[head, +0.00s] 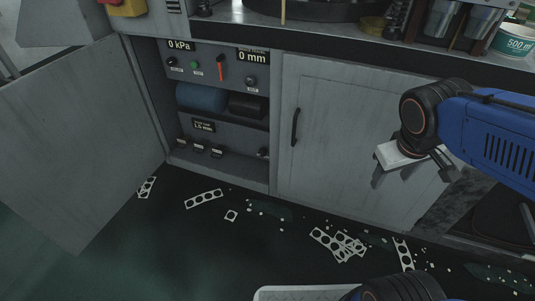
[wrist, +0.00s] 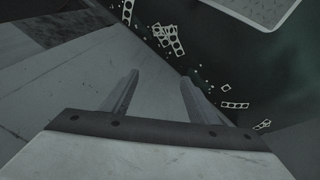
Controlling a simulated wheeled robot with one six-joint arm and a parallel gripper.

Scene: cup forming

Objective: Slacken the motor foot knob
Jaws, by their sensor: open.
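The open cabinet bay holds a blue motor-like cylinder (head: 201,97) with a dark block (head: 247,106) to its right. Below it, several small dark knobs or clamps (head: 200,147) sit in a row on the lower ledge. Another small dark knob (head: 262,153) is at the ledge's right end. I cannot tell which of these is the motor foot knob. My gripper (head: 412,174) hangs in front of the closed door, to the right of the bay. In the wrist view my gripper (wrist: 160,80) has its two fingers apart with nothing between them.
The open cabinet door (head: 75,140) swings out at the left. The closed door (head: 340,150) has a dark handle (head: 295,127). Punched scraps (head: 340,245) litter the dark floor.

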